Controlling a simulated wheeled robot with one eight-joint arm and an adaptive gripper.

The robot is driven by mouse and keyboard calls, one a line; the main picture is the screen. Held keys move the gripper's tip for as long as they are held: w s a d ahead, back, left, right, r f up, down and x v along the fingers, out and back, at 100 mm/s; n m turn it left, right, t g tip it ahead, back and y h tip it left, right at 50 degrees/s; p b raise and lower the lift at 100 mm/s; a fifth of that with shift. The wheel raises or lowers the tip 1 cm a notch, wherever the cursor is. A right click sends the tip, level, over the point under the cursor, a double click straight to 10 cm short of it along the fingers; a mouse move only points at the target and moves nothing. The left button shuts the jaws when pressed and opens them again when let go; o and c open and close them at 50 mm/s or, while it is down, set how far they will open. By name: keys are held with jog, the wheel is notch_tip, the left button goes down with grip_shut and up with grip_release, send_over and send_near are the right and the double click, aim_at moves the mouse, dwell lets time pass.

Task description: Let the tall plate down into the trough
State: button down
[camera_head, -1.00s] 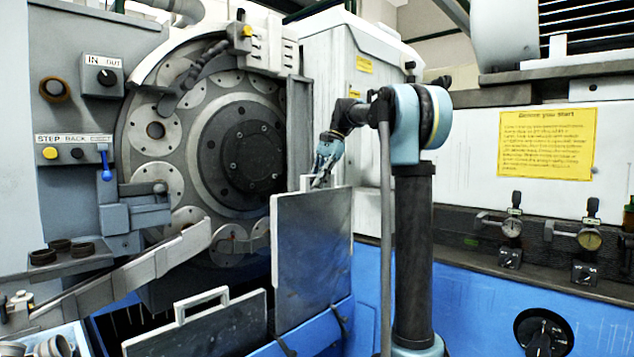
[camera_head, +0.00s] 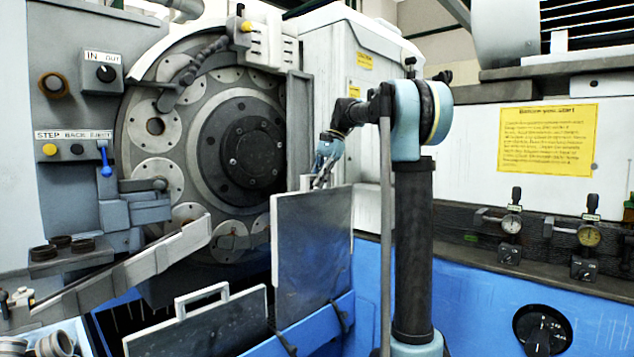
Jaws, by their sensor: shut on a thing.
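The tall plate (camera_head: 311,255) is a grey upright sheet standing in front of the grinder, right of centre in the head view. My gripper (camera_head: 322,180) is at its top edge and is shut on the plate's handle, which the fingers partly hide. The plate's lower edge is at the blue trough (camera_head: 335,316); I cannot tell how deep it sits in it. A shorter grey plate (camera_head: 205,328) with a loop handle stands to its left at the front of the trough.
The grinder's round disc wheel (camera_head: 240,150) is behind the plate. A sloping grey chute (camera_head: 130,275) runs at the left. A control panel with a blue lever (camera_head: 106,165) is at far left. Gauges (camera_head: 511,224) and a black dial (camera_head: 542,330) are on the right.

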aim_at(316, 211)
jog(key=shift+f, duration=5.25)
dwell(0.3)
jog(key=shift+s+d, duration=0.45)
dwell(1.2)
jog(key=c, duration=1.6)
grip_release()
jog(key=shift+o, duration=0.2)
